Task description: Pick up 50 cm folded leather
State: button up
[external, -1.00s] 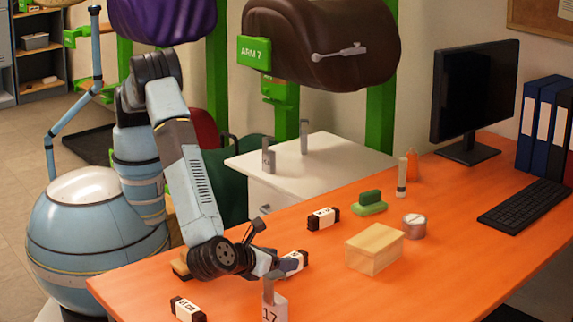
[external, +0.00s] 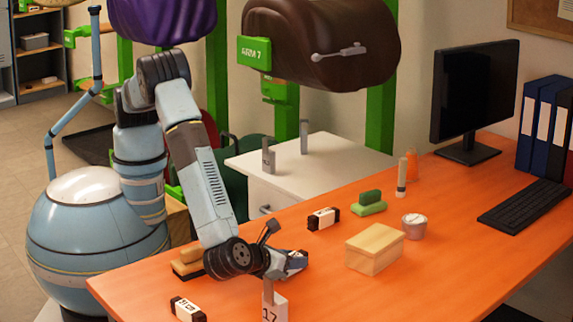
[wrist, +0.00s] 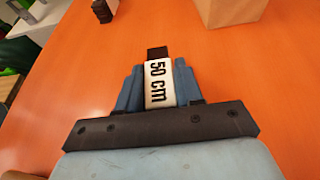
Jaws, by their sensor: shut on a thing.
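The 50 cm folded leather (wrist: 159,82) is a small dark bundle with a white band reading "50 cm". In the wrist view it sits between the two blue fingers of my gripper (wrist: 158,88), which are shut on it. Its dark far end sticks out beyond the fingers. In the external view my gripper (external: 285,262) is low over the orange table, and the bundle (external: 297,259) is partly hidden by the fingers. I cannot tell whether it still touches the table.
Other banded bundles lie on the orange table (external: 450,225), one behind (external: 323,219) and one at the front left (external: 187,308). A block marked 17 (external: 275,307) stands close in front of my gripper. A wooden box (external: 374,249) is to the right.

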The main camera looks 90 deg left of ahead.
grip_shut()
